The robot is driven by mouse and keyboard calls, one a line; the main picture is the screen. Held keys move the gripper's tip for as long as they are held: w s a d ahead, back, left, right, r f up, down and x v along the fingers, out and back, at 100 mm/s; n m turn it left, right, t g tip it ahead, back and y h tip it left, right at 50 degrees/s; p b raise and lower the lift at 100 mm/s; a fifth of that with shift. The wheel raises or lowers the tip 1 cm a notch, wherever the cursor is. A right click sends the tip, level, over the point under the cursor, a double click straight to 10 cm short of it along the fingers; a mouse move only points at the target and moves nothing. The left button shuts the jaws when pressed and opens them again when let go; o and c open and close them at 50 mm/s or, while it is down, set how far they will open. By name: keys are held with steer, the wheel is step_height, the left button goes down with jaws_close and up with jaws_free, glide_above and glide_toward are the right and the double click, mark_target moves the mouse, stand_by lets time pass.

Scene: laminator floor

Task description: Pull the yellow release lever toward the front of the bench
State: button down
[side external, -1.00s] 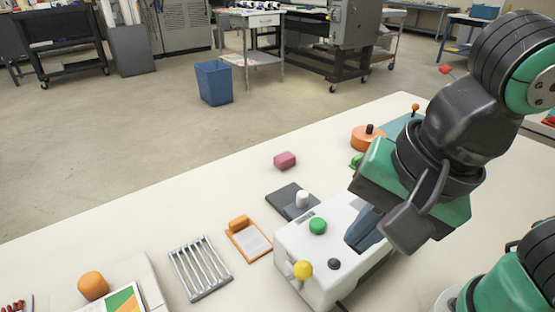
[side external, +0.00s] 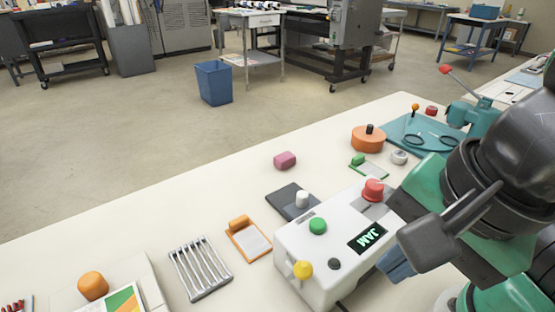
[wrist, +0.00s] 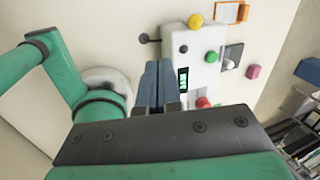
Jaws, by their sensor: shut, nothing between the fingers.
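The yellow release lever (side external: 303,269) has a round yellow knob and sits at the near left end of the white control box (side external: 318,282). Its knob also shows at the top of the wrist view (wrist: 195,20). My gripper (side external: 397,264) hangs at the right side of the box, its blue-grey fingers shut with nothing between them. In the wrist view the fingertips (wrist: 158,65) point toward the space beside the box, apart from the yellow knob. The lower part of the lever is hard to make out.
The box carries a green button (side external: 317,226), a red button (side external: 373,190), a black knob (side external: 334,263) and a lit JAM display (side external: 367,238). An orange clipboard (side external: 249,240) and a metal rack (side external: 200,268) lie left.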

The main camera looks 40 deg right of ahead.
mark_target(297, 275)
steer(key=shift+w+a+f, duration=0.15)
steer(key=shift+w+f, duration=0.9)
steer(key=shift+f, duration=0.45)
steer(key=shift+w+a+f, duration=0.2)
steer(key=shift+w+f, duration=0.8)
steer(key=shift+f, duration=0.5)
steer(key=shift+w+a+f, duration=0.15)
steer(key=shift+w+f, duration=0.9)
steer(key=shift+f, duration=0.45)
